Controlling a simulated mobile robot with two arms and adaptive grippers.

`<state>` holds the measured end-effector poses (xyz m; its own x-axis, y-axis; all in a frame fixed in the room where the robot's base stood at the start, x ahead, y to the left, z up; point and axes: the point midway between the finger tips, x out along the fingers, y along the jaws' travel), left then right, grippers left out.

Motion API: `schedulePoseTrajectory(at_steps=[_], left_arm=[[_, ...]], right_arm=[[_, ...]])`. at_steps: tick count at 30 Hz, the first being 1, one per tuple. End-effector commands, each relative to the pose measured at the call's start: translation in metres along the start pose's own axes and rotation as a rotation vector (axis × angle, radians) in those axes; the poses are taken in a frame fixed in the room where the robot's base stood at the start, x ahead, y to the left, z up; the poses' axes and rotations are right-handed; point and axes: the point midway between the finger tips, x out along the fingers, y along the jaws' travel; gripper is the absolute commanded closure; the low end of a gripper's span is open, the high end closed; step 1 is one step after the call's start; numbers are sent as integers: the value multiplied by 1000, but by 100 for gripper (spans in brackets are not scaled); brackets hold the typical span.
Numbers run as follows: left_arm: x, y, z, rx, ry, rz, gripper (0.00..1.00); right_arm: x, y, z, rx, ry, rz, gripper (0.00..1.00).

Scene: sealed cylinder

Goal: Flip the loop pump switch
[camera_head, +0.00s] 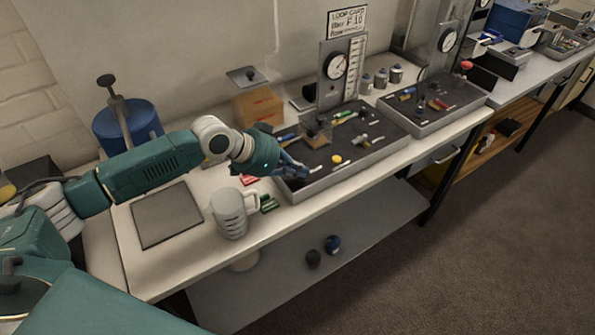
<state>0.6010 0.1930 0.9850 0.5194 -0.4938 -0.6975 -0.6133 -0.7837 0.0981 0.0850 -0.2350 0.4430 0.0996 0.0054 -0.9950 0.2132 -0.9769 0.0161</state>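A grey tray-like panel (380,155) stands on the near bench, with a round gauge (336,66) on an upright plate at its back. It carries a yellow knob (337,158), a valve with a light handle (363,140), a green and yellow handle (343,115) and a small clear box (317,131). I cannot tell which small part is the loop pump switch. My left gripper (294,168) is low over the panel's left end, left of the yellow knob. Its fingers are small and dark, so its opening and any contact are unclear. My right gripper is not in view.
A blue canister (126,128) and cardboard box (258,106) stand behind my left arm. A second panel (440,117) is farther right.

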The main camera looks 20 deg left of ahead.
Motion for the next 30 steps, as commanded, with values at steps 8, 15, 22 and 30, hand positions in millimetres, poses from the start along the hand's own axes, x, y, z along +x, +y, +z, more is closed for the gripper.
schedulePoseTrajectory(at_steps=[8,15,22,30], left_arm=[[-1,-7,-1,-3,0,0,100],[-3,-15,-3,-2,0,1,100],[-3,-15,-3,-1,0,1,100],[-14,-10,-18,-2,1,2,100]], right_arm=[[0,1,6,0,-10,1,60],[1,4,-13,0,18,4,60],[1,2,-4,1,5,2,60],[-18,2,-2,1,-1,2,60]])
